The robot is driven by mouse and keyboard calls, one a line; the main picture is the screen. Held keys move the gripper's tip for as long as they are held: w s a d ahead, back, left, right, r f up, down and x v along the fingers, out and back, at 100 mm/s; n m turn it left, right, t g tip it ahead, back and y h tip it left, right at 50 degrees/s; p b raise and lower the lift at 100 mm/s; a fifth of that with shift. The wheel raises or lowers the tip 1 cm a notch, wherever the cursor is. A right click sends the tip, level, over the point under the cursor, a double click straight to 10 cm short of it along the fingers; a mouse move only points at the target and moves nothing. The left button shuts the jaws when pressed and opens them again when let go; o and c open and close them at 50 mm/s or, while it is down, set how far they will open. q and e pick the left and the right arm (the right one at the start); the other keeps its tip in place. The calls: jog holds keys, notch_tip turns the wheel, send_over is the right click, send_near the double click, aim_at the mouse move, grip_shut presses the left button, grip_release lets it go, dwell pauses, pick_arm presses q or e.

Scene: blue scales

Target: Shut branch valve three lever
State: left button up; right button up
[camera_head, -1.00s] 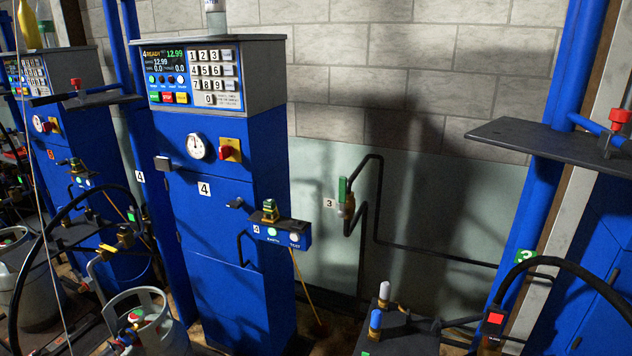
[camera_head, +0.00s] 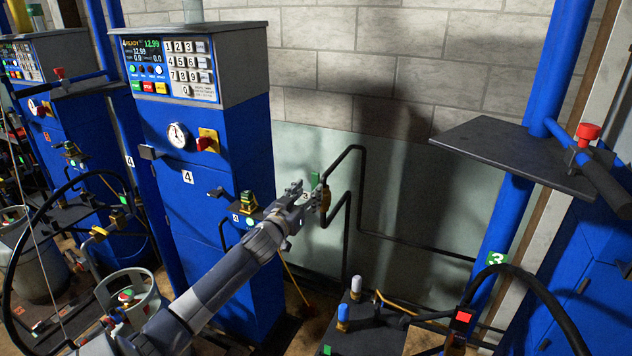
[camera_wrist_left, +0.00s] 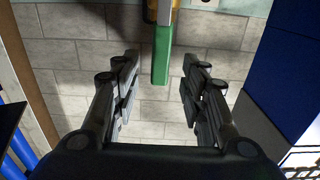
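The branch valve three lever (camera_wrist_left: 162,55) is a green bar, seen in the left wrist view at the top middle. It lies between the two fingers of my left gripper (camera_wrist_left: 158,95), with a gap on each side. In the head view my left gripper (camera_head: 306,196) is in front of the wall valve, and only the top of the green lever (camera_head: 316,181) shows behind it. The brass valve body (camera_head: 325,199) shows just right of the fingers. My left gripper is open. My right gripper is not in view.
A blue scale cabinet (camera_head: 228,160) marked 4 stands just left of the valve. Black pipes (camera_head: 349,190) run from the valve along the wall. A dark shelf (camera_head: 515,155) on a blue post juts out at right. A gas cylinder (camera_head: 133,296) stands at lower left.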

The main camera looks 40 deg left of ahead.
aim_at(315, 184)
pick_arm(q)
jog(key=x, duration=0.4)
jog(key=shift+r+p, duration=0.1)
jog(key=shift+p, duration=0.2)
jog(key=shift+w+a, duration=0.25)
jog(key=shift+w, duration=0.75)
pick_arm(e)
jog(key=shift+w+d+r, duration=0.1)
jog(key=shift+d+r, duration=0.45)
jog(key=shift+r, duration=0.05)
pick_arm(q)
jog(key=shift+a, duration=0.1)
jog(key=c, duration=0.8)
grip_shut()
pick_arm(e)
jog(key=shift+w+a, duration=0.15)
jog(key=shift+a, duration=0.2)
